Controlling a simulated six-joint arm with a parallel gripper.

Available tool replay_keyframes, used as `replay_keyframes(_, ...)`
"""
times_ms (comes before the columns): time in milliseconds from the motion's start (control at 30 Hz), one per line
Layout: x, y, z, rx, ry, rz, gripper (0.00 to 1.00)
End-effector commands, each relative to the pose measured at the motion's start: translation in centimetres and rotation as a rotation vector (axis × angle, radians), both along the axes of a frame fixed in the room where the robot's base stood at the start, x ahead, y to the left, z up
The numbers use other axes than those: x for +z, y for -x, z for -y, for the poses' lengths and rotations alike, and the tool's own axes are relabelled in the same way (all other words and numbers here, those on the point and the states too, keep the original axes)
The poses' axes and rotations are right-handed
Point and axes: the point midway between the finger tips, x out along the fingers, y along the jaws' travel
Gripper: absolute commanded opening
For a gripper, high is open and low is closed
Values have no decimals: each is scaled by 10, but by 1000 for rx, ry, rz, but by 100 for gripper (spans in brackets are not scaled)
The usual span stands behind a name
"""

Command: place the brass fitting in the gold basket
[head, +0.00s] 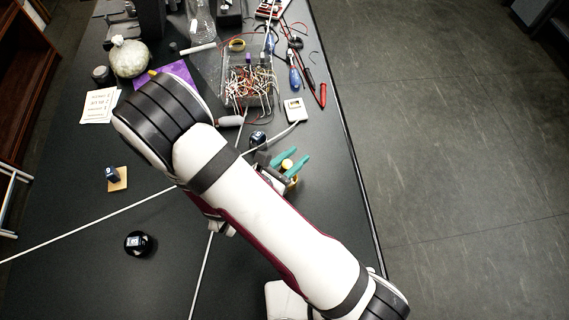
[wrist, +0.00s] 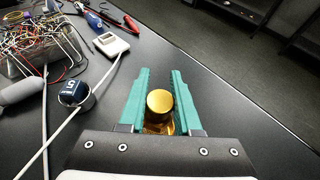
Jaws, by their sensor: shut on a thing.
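My gripper (head: 290,159) has two teal fingers, which also show in the wrist view (wrist: 160,73). They are shut on the brass fitting (wrist: 160,101), a shiny gold cylinder with a round flat top. In the head view the fitting (head: 287,164) is a small pale yellow disc between the fingers. My arm hides part of this area.
White cables cross the black table. The table's right edge (head: 352,160) is close. Small labelled items (head: 138,243) stand at left.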

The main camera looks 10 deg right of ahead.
Motion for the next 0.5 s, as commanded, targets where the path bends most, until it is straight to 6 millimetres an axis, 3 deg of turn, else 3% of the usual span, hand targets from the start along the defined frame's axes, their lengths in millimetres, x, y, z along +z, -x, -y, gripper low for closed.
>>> replay_keyframes(200,-42,0,0,0,2,-2,0)
replay_keyframes(500,-47,0,-1,0,0,1,0)
